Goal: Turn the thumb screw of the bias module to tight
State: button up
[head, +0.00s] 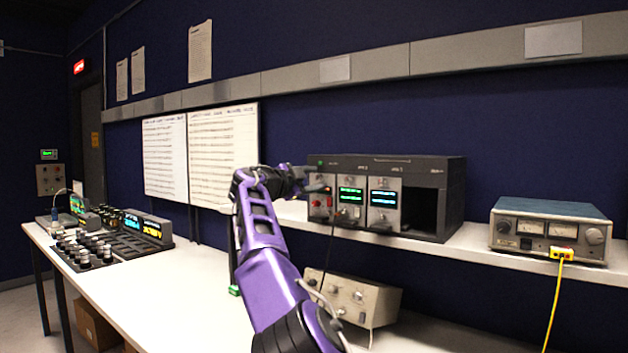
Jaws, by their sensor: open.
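A dark rack (450,200) stands on the shelf with modules in its left part. The left module (321,207) has a red knob and is partly behind my arm's end. The middle module (350,196) and the right module (384,199) have lit green and blue displays. Labels are too small to read, so I cannot tell which one is the bias module. The thumb screws are too small to make out clearly. My gripper (312,187) is open in front of the rack's left side, close to the left module. I cannot tell whether it touches anything.
The rack's right bay is empty. A meter box (549,232) with a yellow cable stands right on the shelf. A beige box (357,302) sits below the shelf on the bench (185,290). Several small knobbed parts (85,248) and displays stand at the bench's far left.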

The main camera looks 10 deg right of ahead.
jog(key=shift+s+a+b, duration=0.3)
jog(key=shift+s+a, duration=0.05)
jog(key=shift+a, duration=0.1)
jog(key=b+v, duration=0.1)
jog(key=v, duration=1.5)
jog(key=shift+s+r, duration=0.1)
jog(key=shift+s, duration=0.05)
